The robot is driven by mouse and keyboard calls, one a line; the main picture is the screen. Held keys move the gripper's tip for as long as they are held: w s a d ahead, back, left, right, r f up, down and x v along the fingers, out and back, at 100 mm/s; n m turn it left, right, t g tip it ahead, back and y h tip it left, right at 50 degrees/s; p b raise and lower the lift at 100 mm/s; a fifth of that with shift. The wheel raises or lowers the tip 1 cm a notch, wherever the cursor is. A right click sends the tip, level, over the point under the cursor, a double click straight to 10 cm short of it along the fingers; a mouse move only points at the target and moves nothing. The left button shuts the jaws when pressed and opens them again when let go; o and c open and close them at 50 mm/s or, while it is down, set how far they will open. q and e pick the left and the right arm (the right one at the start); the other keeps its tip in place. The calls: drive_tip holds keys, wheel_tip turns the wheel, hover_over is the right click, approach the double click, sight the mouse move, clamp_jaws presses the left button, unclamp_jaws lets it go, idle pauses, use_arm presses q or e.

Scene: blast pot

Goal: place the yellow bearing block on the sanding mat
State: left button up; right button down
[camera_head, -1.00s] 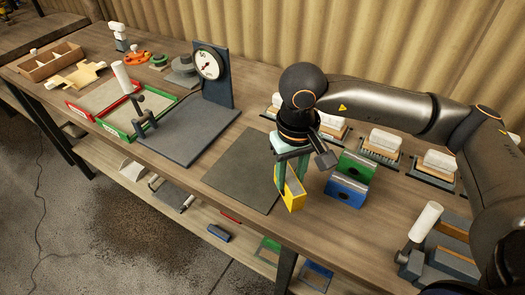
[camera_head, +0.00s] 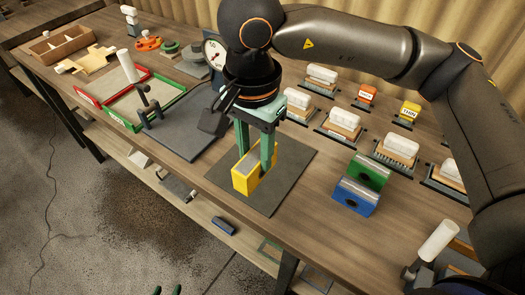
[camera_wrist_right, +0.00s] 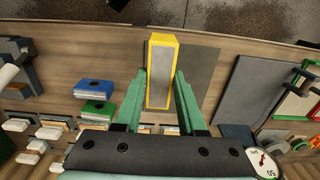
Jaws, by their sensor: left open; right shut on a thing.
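The yellow bearing block (camera_head: 245,180) is held between the green fingers of my right gripper (camera_head: 255,160). It shows over the dark grey sanding mat (camera_head: 285,170), toward the mat's front-left side; I cannot tell whether it touches the mat. In the right wrist view the block (camera_wrist_right: 160,72) sits between both fingertips (camera_wrist_right: 160,95), with its grey face toward the camera and the mat (camera_wrist_right: 196,75) behind it and to its right. Only the green fingertips of my left gripper (camera_head: 166,290) show at the bottom edge of the head view, apart and empty.
Green (camera_head: 370,169) and blue (camera_head: 355,196) bearing blocks stand right of the mat. Several brushes on dark bases line the back right. A dark plate with a dial gauge (camera_head: 190,135) lies left. A white-handled tool (camera_head: 435,245) stands at front right.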

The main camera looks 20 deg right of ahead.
drive_tip(key=w+d+f+p, duration=0.1)
drive_tip(key=w+f, duration=0.2)
drive_tip(key=w+d+f+p, duration=0.1)
drive_tip(key=w+d+f, duration=0.1)
drive_tip(key=w+f, duration=0.2)
drive_tip(key=w+d+f+p, duration=0.1)
drive_tip(key=w+f, duration=0.3)
drive_tip(key=shift+d+f, duration=0.25)
drive_tip(key=shift+d, duration=0.15)
drive_tip(key=shift+f, duration=0.3)
drive_tip(key=shift+f, duration=0.1)
drive_tip(key=shift+f+b, duration=0.15)
drive_tip(key=shift+b, duration=0.15)
drive_tip(key=c, duration=0.5)
unclamp_jaws()
